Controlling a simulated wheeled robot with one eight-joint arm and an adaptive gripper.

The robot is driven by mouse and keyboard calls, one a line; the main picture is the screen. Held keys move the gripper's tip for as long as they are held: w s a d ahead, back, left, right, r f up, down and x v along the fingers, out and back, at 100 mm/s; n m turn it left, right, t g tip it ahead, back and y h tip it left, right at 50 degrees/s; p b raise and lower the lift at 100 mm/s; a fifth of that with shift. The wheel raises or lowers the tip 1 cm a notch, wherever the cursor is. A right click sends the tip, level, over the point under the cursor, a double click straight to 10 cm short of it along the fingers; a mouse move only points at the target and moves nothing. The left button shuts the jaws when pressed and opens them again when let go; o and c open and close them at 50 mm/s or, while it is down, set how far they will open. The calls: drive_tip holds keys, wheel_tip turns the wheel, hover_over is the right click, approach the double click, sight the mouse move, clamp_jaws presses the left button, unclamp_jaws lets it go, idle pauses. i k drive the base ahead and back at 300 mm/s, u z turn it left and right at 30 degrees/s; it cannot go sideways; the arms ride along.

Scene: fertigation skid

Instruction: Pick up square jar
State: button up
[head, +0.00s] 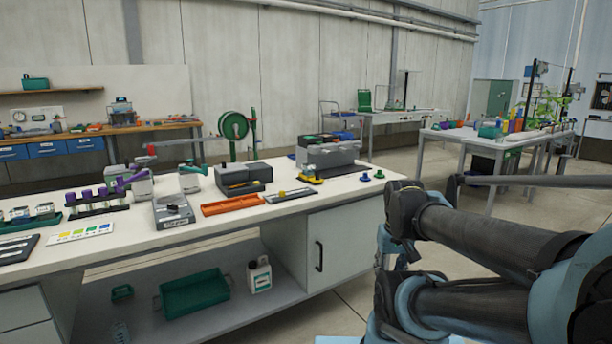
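No thing in the head view is plainly the square jar. A boxy clear container (141,184) stands on the white bench top, partly behind a purple tool. A similar pale container with a green top (190,178) stands right of it. Two small clear jars (45,209) sit in a green rack at the left. A white bottle with a dark cap (259,276) stands on the lower shelf. My arm fills the lower right. A small part below its dark joint may be my gripper (400,256); its fingers cannot be made out. I see nothing held.
The bench (325,196) carries a grey scale-like device (173,212), an orange tray (229,205), dark boxes (243,178) and a grey bin (328,155). A green tray (194,294) lies on the lower shelf. Open floor lies between the bench and the right-hand table (480,134).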

sight(308, 170)
drive_tip(key=u, duration=0.05)
drive_tip(key=i, duration=1)
drive_tip(key=z, duration=0.05)
